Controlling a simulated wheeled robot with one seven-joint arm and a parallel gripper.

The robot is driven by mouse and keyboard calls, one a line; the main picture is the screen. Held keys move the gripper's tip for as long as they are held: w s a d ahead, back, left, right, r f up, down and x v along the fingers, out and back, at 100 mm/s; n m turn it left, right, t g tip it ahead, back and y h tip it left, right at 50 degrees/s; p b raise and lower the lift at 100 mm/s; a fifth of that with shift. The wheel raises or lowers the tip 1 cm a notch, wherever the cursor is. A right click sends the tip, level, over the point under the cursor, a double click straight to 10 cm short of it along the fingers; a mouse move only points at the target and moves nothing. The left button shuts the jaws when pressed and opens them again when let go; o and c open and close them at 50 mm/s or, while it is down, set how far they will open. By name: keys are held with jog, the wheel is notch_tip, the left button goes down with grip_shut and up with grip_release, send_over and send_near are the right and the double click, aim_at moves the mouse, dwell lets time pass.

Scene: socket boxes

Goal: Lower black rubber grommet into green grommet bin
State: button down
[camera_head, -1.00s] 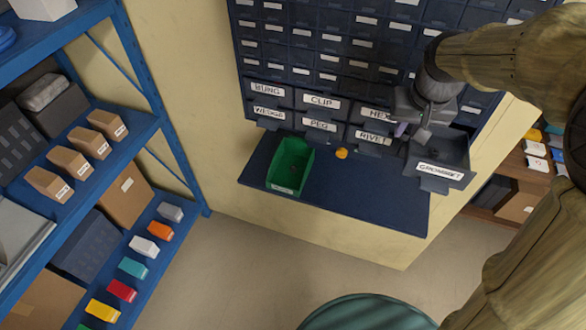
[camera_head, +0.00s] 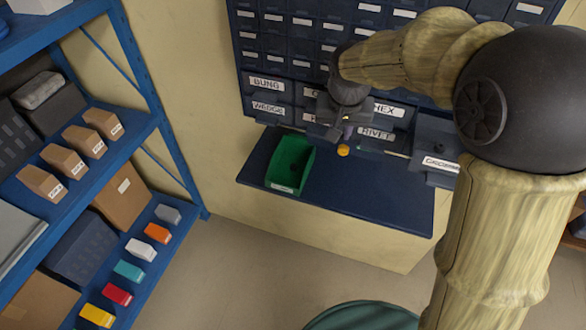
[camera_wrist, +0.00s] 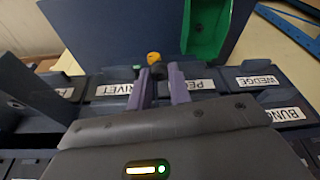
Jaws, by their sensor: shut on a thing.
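The green grommet bin (camera_head: 279,176) stands on the dark blue ledge, left of my gripper; it also shows at the top of the wrist view (camera_wrist: 222,42). A small dark spot shows inside it, too small to identify. My gripper (camera_head: 346,136) is above the ledge in front of the drawers, right of the bin and apart from it. In the wrist view its purple fingers (camera_wrist: 160,76) are shut on the small black grommet (camera_wrist: 158,72), which shows dark between the tips. The grommet cannot be made out in the head view.
The GROMMET drawer (camera_head: 436,150) sticks out at the right. Labelled drawers (camera_head: 268,84) rise behind. A blue shelf rack (camera_head: 150,90) stands left. The ledge's front is clear.

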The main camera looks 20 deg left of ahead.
jog(key=a+f+b, duration=0.5)
jog(key=a+f, duration=0.8)
jog(key=a, duration=0.3)
jog(key=shift+w+a+f, duration=0.2)
jog(key=shift+a+f, duration=0.15)
jog(key=shift+f, duration=0.05)
jog(key=shift+f, duration=0.1)
jog(key=b, duration=0.5)
send_near(276, 176)
jog(key=shift+s+d+f, duration=0.2)
jog(key=shift+d+f, duration=0.25)
jog(key=shift+f, duration=0.15)
dwell(0.6)
jog(key=shift+f+b, duration=1.2)
jog(key=shift+f, duration=0.8)
dwell(1.9)
